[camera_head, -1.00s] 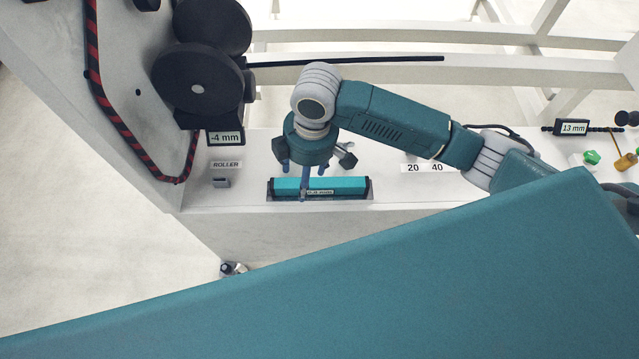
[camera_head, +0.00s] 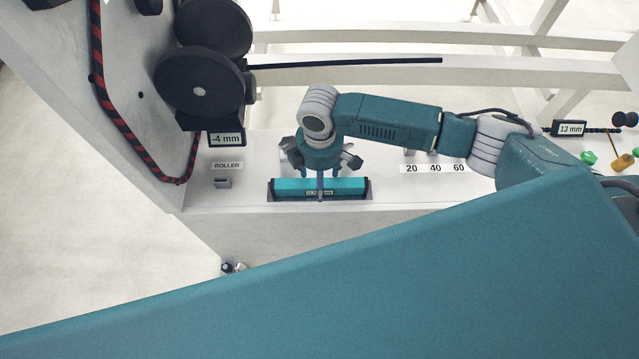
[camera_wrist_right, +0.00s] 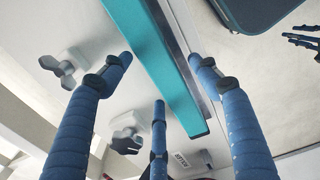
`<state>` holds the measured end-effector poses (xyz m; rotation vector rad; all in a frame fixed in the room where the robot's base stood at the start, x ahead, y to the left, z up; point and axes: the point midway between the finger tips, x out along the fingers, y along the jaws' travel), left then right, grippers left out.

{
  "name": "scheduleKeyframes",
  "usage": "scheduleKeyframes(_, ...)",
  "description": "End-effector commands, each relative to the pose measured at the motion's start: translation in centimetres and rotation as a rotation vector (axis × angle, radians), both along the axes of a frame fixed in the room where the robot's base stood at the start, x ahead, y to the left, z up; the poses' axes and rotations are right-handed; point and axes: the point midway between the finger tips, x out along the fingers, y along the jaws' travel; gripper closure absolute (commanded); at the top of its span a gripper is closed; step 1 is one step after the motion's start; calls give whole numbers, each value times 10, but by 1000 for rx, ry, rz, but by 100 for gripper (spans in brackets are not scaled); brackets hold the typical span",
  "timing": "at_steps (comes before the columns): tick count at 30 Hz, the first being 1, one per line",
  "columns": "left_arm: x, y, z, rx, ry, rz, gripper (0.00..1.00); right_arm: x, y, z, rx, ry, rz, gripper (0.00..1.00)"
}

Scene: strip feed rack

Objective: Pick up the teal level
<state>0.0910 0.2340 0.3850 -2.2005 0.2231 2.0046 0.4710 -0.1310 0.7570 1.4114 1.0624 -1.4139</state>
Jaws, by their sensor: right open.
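The teal level (camera_head: 290,185) is a long bar lying in a dark holder (camera_head: 369,190) on the white ledge, with a small display on its front. My right gripper (camera_head: 320,192) is above its middle, pointing down, with one finger in front of the display. In the right wrist view the level (camera_wrist_right: 165,65) runs diagonally between the open blue fingers of the right gripper (camera_wrist_right: 160,62). One fingertip is on each side, and a third finger is beside the bar. I cannot tell whether any finger touches it. My left gripper is not in view.
Black rollers (camera_head: 198,85) and a "-4 mm" display (camera_head: 226,139) stand at the left of the ledge (camera_head: 420,190). A "ROLLER" label (camera_head: 227,166) is above a small clip. Wing knobs (camera_wrist_right: 65,68) are close to the fingers. A "13 mm" display (camera_head: 570,128) is at the right.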

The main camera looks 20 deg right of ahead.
Motion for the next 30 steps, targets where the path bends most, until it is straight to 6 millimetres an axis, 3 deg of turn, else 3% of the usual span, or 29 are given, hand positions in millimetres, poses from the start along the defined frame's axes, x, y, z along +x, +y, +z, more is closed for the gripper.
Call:
scheduleKeyframes(4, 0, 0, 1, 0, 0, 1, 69, -1, 1, -14, 1, 1, 1, 39)
scheduleKeyframes(11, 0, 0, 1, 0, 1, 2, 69, 0, 1, -15, 1, -1, 1, 39)
scheduleKeyframes(20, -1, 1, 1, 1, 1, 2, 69, 0, 1, -15, 1, -1, 1, 98)
scheduleKeyframes(30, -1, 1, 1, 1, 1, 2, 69, 1, 1, -10, 2, -3, 1, 98)
